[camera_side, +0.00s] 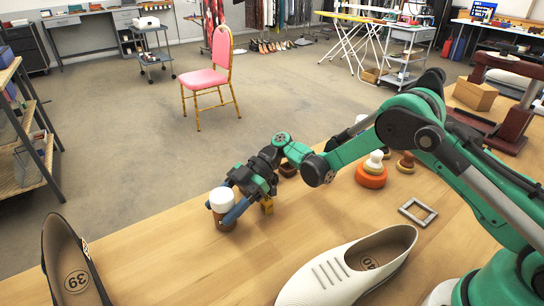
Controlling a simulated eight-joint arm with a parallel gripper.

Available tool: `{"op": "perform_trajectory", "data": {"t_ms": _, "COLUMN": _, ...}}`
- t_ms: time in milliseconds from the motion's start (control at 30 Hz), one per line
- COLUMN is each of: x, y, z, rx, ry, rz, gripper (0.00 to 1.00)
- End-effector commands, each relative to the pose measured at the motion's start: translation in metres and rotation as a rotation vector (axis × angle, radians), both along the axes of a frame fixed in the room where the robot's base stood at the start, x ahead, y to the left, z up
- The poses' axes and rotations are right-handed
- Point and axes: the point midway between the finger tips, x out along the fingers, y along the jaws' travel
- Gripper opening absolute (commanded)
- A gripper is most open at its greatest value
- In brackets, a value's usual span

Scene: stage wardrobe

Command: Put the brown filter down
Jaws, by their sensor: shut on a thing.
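The filter looks roughly upright and low over the table. I cannot tell whether its base touches the wood.
A white shoe (345,270) and a dark shoe (72,265) lie in front. A metal frame (418,212) and an orange-based stack (371,175) are to the right. Bare wood lies between the shoes.

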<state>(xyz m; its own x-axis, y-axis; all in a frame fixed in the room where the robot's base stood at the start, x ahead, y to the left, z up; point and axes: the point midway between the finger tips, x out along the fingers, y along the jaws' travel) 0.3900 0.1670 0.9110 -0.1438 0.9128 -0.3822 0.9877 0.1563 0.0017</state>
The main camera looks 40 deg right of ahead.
Motion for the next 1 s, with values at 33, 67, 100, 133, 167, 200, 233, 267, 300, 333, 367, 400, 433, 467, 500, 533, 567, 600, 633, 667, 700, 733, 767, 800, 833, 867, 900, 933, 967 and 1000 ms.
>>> {"op": "perform_trajectory", "data": {"t_ms": 33, "x": 0.000, "y": 0.000, "z": 0.000, "rx": 0.000, "ry": 0.000, "rz": 0.000, "gripper": 0.02}}
{"op": "perform_trajectory", "data": {"t_ms": 67, "x": 0.000, "y": 0.000, "z": 0.000, "rx": 0.000, "ry": 0.000, "rz": 0.000, "gripper": 0.02}}
{"op": "perform_trajectory", "data": {"t_ms": 100, "x": 0.000, "y": 0.000, "z": 0.000, "rx": 0.000, "ry": 0.000, "rz": 0.000, "gripper": 0.02}}
{"op": "perform_trajectory", "data": {"t_ms": 133, "x": 0.000, "y": 0.000, "z": 0.000, "rx": 0.000, "ry": 0.000, "rz": 0.000, "gripper": 0.02}}
{"op": "perform_trajectory", "data": {"t_ms": 167, "x": 0.000, "y": 0.000, "z": 0.000, "rx": 0.000, "ry": 0.000, "rz": 0.000, "gripper": 0.02}}
{"op": "perform_trajectory", "data": {"t_ms": 200, "x": 0.000, "y": 0.000, "z": 0.000, "rx": 0.000, "ry": 0.000, "rz": 0.000, "gripper": 0.02}}
{"op": "perform_trajectory", "data": {"t_ms": 233, "x": 0.000, "y": 0.000, "z": -0.001, "rx": 0.000, "ry": 0.000, "rz": 0.000, "gripper": 0.02}}
{"op": "perform_trajectory", "data": {"t_ms": 267, "x": 0.000, "y": 0.000, "z": -0.002, "rx": 0.000, "ry": 0.000, "rz": 0.000, "gripper": 0.02}}
{"op": "perform_trajectory", "data": {"t_ms": 300, "x": 0.000, "y": 0.000, "z": -0.003, "rx": 0.000, "ry": 0.000, "rz": 0.000, "gripper": 0.02}}
{"op": "perform_trajectory", "data": {"t_ms": 333, "x": 0.000, "y": 0.000, "z": -0.003, "rx": 0.000, "ry": 0.000, "rz": 0.000, "gripper": 0.66}}
{"op": "perform_trajectory", "data": {"t_ms": 367, "x": 0.000, "y": 0.000, "z": -0.002, "rx": 0.000, "ry": 0.000, "rz": 0.000, "gripper": 0.74}}
{"op": "perform_trajectory", "data": {"t_ms": 400, "x": 0.000, "y": 0.000, "z": -0.002, "rx": 0.000, "ry": 0.000, "rz": 0.000, "gripper": 0.86}}
{"op": "perform_trajectory", "data": {"t_ms": 433, "x": 0.000, "y": 0.000, "z": -0.002, "rx": 0.000, "ry": 0.000, "rz": 0.000, "gripper": 0.89}}
{"op": "perform_trajectory", "data": {"t_ms": 467, "x": 0.000, "y": 0.000, "z": -0.002, "rx": 0.000, "ry": 0.000, "rz": 0.000, "gripper": 0.89}}
{"op": "perform_trajectory", "data": {"t_ms": 500, "x": 0.000, "y": 0.000, "z": -0.002, "rx": 0.000, "ry": 0.000, "rz": 0.000, "gripper": 0.89}}
{"op": "perform_trajectory", "data": {"t_ms": 533, "x": 0.000, "y": 0.000, "z": -0.002, "rx": 0.000, "ry": 0.000, "rz": 0.000, "gripper": 0.89}}
{"op": "perform_trajectory", "data": {"t_ms": 567, "x": 0.000, "y": 0.000, "z": -0.002, "rx": 0.000, "ry": 0.000, "rz": 0.000, "gripper": 0.89}}
{"op": "perform_trajectory", "data": {"t_ms": 600, "x": 0.000, "y": 0.000, "z": -0.002, "rx": 0.000, "ry": 0.000, "rz": 0.000, "gripper": 0.89}}
{"op": "perform_trajectory", "data": {"t_ms": 633, "x": 0.000, "y": 0.000, "z": -0.002, "rx": 0.000, "ry": 0.000, "rz": 0.000, "gripper": 0.89}}
{"op": "perform_trajectory", "data": {"t_ms": 667, "x": 0.000, "y": 0.000, "z": -0.002, "rx": 0.000, "ry": 0.000, "rz": 0.000, "gripper": 0.89}}
{"op": "perform_trajectory", "data": {"t_ms": 700, "x": 0.000, "y": 0.000, "z": -0.002, "rx": 0.000, "ry": 0.000, "rz": 0.000, "gripper": 0.89}}
{"op": "perform_trajectory", "data": {"t_ms": 733, "x": 0.000, "y": 0.000, "z": -0.001, "rx": 0.000, "ry": 0.000, "rz": 0.000, "gripper": 0.89}}
{"op": "perform_trajectory", "data": {"t_ms": 767, "x": 0.000, "y": 0.000, "z": 0.000, "rx": 0.000, "ry": 0.000, "rz": 0.000, "gripper": 0.89}}
{"op": "perform_trajectory", "data": {"t_ms": 800, "x": 0.000, "y": -0.001, "z": 0.002, "rx": 0.000, "ry": 0.000, "rz": -0.001, "gripper": 0.89}}
{"op": "perform_trajectory", "data": {"t_ms": 833, "x": 0.001, "y": -0.005, "z": 0.003, "rx": 0.000, "ry": 0.000, "rz": -0.003, "gripper": 0.89}}
{"op": "perform_trajectory", "data": {"t_ms": 867, "x": 0.002, "y": -0.009, "z": 0.004, "rx": 0.000, "ry": 0.000, "rz": -0.004, "gripper": 0.89}}
{"op": "perform_trajectory", "data": {"t_ms": 900, "x": 0.003, "y": -0.015, "z": 0.007, "rx": 0.000, "ry": 0.001, "rz": -0.004, "gripper": 0.89}}
{"op": "perform_trajectory", "data": {"t_ms": 933, "x": 0.004, "y": -0.021, "z": 0.009, "rx": 0.000, "ry": 0.001, "rz": -0.006, "gripper": 0.89}}
{"op": "perform_trajectory", "data": {"t_ms": 967, "x": 0.005, "y": -0.027, "z": 0.012, "rx": 0.000, "ry": 0.000, "rz": -0.005, "gripper": 0.89}}
{"op": "perform_trajectory", "data": {"t_ms": 1000, "x": 0.006, "y": -0.035, "z": 0.015, "rx": 0.000, "ry": 0.000, "rz": -0.005, "gripper": 0.89}}
